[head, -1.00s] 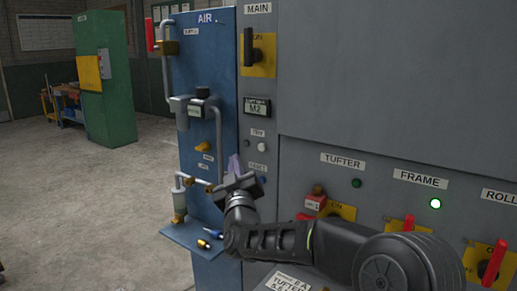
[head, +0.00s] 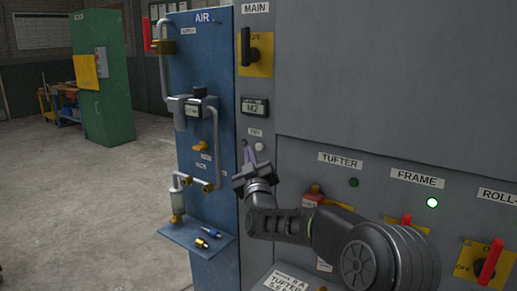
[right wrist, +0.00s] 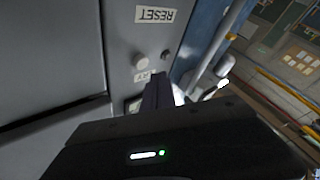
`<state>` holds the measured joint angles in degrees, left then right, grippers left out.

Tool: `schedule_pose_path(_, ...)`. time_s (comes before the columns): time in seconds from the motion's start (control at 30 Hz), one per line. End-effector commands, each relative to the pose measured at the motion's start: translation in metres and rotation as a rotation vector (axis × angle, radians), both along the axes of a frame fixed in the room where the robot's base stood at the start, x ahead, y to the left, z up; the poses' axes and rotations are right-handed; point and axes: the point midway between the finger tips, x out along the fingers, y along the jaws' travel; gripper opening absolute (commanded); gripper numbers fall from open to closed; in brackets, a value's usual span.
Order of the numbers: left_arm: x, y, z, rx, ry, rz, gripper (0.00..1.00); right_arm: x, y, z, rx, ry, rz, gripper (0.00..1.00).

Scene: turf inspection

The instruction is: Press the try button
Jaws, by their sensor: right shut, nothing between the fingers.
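The try button (head: 259,147) is a small pale round knob under the TRY label (head: 255,132) on the grey cabinet. In the right wrist view, which is upside down, the button (right wrist: 139,62) lies between the TRY label (right wrist: 143,77) and the RESET label (right wrist: 155,14). My right gripper (head: 250,156) is shut and empty, its fingertips just below and left of the button in the head view. In the right wrist view its dark fingers (right wrist: 158,92) reach toward the panel beside the TRY label. I see no clear contact with the button. My left gripper is out of view.
A blue air panel (head: 228,90) with pipes, valves and a small shelf (head: 195,238) stands close on the left. A small dark round fitting (head: 244,142) sits beside the button. Red-handled switches (head: 490,262) line the lower right panel. Open floor lies to the left.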

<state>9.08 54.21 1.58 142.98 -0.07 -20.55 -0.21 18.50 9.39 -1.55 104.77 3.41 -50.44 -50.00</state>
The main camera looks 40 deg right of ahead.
Motion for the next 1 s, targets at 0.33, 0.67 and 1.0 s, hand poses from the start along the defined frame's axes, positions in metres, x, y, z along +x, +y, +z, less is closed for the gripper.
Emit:
schedule_pose_path(0.33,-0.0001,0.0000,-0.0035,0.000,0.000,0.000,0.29,0.0034,-0.0110,0.0002,0.000,0.000,0.000,0.00)
schedule_pose_path(0.67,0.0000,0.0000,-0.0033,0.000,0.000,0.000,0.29,0.0032,-0.0109,0.0001,0.000,0.000,0.000,0.00)
schedule_pose_path(1.0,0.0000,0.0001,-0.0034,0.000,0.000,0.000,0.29,0.0033,-0.0107,0.0001,0.000,0.000,0.000,0.00)
